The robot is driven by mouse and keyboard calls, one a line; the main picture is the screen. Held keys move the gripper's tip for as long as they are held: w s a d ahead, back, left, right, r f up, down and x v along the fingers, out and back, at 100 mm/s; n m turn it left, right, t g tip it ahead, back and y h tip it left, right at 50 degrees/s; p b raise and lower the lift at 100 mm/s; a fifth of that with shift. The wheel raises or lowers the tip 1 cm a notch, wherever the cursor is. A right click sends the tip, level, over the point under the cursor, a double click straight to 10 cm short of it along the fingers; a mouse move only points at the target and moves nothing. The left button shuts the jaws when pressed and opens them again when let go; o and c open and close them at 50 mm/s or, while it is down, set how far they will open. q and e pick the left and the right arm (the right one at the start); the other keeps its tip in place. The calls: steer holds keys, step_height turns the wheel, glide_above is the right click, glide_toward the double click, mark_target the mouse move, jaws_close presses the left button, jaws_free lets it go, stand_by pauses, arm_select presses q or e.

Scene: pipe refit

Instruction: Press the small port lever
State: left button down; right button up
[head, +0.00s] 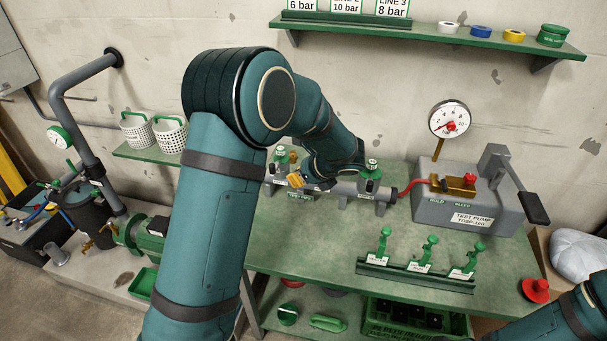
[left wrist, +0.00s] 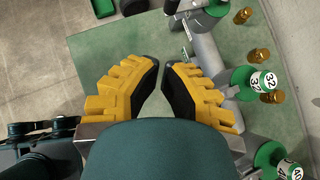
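The grey pipe assembly (head: 345,190) lies along the back of the green table, with green-capped ports on it. In the left wrist view, green ports labelled 32 (left wrist: 262,82) and 40 (left wrist: 290,170) show at the right, with brass fittings beside them. A thin pale bar (left wrist: 187,32) shows just beyond my fingers; I cannot tell whether it is the small port lever. My left gripper (left wrist: 162,66) has its yellow fingertips close together with a narrow gap and nothing held. In the head view it (head: 298,181) is at the pipe's left part. My right gripper is outside both views.
A test pump (head: 470,205) with a gauge (head: 450,118) and dark handle stands at the table's right. A rack (head: 415,274) with three green handles is at the front. A red knob (head: 536,290) is on the right corner. The table's middle left is clear.

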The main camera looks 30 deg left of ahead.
arm_select(q)
steer(key=w+a+f+b, duration=0.1)
steer(key=a+f, duration=0.2)
steer(key=a, duration=0.4)
steer(key=shift+w+f, duration=0.2)
steer(key=shift+w, duration=0.2)
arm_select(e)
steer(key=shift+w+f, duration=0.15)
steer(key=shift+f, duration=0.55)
arm_select(q)
steer(key=shift+a, duration=0.15)
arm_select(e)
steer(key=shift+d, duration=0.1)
arm_select(q)
steer(key=shift+s+a+m+t, duration=0.2)
steer(key=shift+m+t, duration=0.1)
steer(key=shift+m, duration=0.1)
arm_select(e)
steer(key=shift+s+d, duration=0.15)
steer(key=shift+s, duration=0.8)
